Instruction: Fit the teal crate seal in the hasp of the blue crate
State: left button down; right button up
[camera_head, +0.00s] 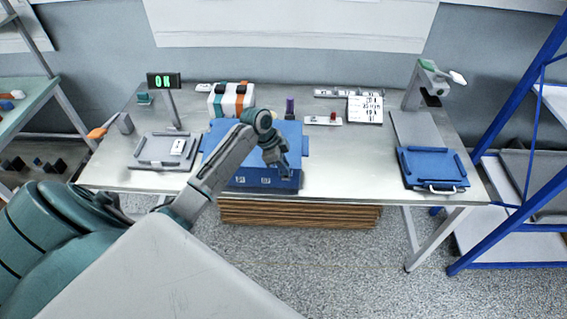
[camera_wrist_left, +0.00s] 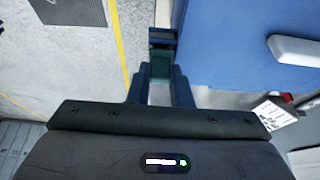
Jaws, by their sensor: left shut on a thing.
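The blue crate (camera_head: 228,128) stands in the middle of the bench, partly hidden behind my left arm. It also shows as a broad blue surface at the top right of the left wrist view (camera_wrist_left: 225,45). My left gripper (camera_head: 283,172) is at the crate's front side. In the left wrist view the gripper (camera_wrist_left: 160,78) is shut on a small dark teal piece, the crate seal (camera_wrist_left: 160,63). The seal is at a dark blue and grey fitting, apparently the hasp, by the crate's edge. I cannot tell whether the seal is in it. My right gripper is not in view.
A blue tray with a pale handle (camera_head: 432,168) lies at the right. A grey tray (camera_head: 150,150) and a display with green characters (camera_head: 163,81) are at the left. The bench between crate and right tray is clear.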

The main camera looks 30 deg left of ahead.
pick_arm(q)
jog(key=shift+f+b, duration=0.3)
jog(key=shift+f, duration=0.25)
jog(key=shift+r, duration=0.15)
jog(key=shift+r+p, duration=0.75)
jog(key=shift+p, duration=0.15)
jog(key=shift+p, duration=0.6)
dwell(1.0)
jog(key=shift+f+b, duration=0.5)
jog(key=shift+f, duration=0.45)
jog(key=c, duration=1.2)
grip_release()
jog(key=shift+r, duration=0.15)
jog(key=shift+c, duration=0.2)
